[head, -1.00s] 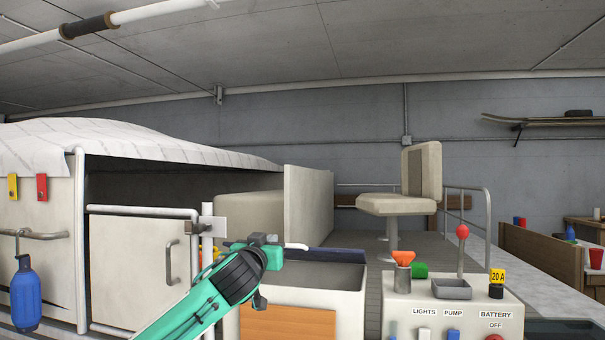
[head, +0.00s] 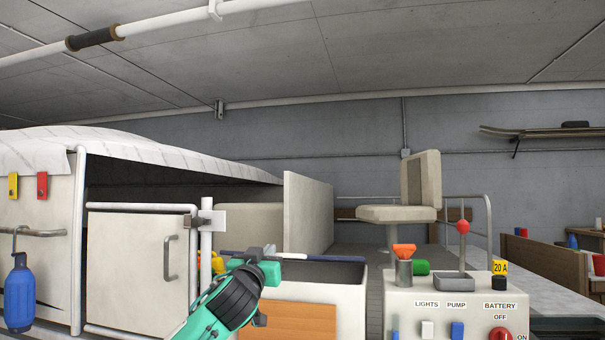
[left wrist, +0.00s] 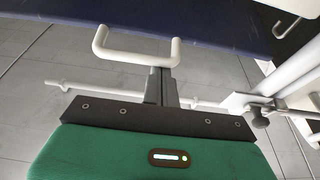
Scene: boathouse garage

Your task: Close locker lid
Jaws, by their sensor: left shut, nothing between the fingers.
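The locker is the pale box with an orange wood front panel (head: 300,321) in the middle of the head view. Its top stands open, showing a dark inside. The lid shows as a thin navy strip (head: 338,259) along the back of the opening. In the left wrist view the lid is a broad navy panel (left wrist: 225,30) with a white U-shaped handle (left wrist: 135,49). The handle also shows in the head view (head: 293,256). My left gripper (head: 268,252) is shut and empty. Its fingertips (left wrist: 164,72) are close by the handle's right leg; contact is unclear. My right gripper is out of view.
A white cabinet door (head: 145,268) and white post (head: 206,240) stand left of my left gripper. A control box (head: 450,300) with a red-knobbed lever (head: 463,227) stands to the right. An upright beige panel (head: 308,215) and a seat (head: 405,211) are behind.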

